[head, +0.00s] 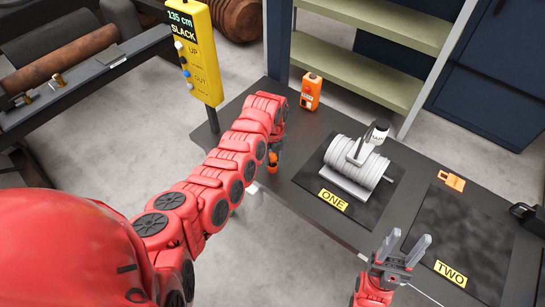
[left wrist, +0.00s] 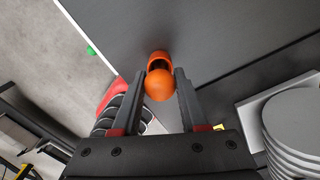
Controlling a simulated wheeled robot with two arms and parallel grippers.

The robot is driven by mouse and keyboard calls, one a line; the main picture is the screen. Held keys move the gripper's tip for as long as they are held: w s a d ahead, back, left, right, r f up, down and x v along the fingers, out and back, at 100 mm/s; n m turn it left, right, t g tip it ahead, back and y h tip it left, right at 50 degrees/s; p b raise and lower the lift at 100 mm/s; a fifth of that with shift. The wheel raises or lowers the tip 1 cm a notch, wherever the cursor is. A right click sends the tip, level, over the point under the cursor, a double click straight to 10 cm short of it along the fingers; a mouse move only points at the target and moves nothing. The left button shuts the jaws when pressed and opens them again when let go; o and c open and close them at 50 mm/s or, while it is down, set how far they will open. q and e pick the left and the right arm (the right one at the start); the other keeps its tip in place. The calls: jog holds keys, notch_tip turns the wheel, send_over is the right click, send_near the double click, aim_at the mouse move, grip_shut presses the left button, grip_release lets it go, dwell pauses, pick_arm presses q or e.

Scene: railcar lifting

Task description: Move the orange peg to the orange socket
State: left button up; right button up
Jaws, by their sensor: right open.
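An orange, round-ended peg (left wrist: 159,86) sits between the fingers of my left gripper (left wrist: 161,77), which look closed against its sides. Just beyond it in the left wrist view is an orange rim with a dark hollow (left wrist: 160,58); I cannot tell whether this is the socket or part of the peg. In the head view my left gripper (head: 274,148) points down near the table's left edge and is partly hidden by my arm, with a bit of orange (head: 272,160) at it. My right gripper (head: 403,246) is open and empty over the table's front side.
A grey cable drum (head: 352,180) stands on a dark mat by the label ONE (head: 333,200). An orange bracket (head: 452,181) lies near the mat labelled TWO (head: 451,273). An orange box (head: 311,92) stands at the back.

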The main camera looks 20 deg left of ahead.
pick_arm(q)
jog(key=o, duration=0.4)
jog(key=shift+o, duration=0.2)
jog(key=shift+r, duration=0.1)
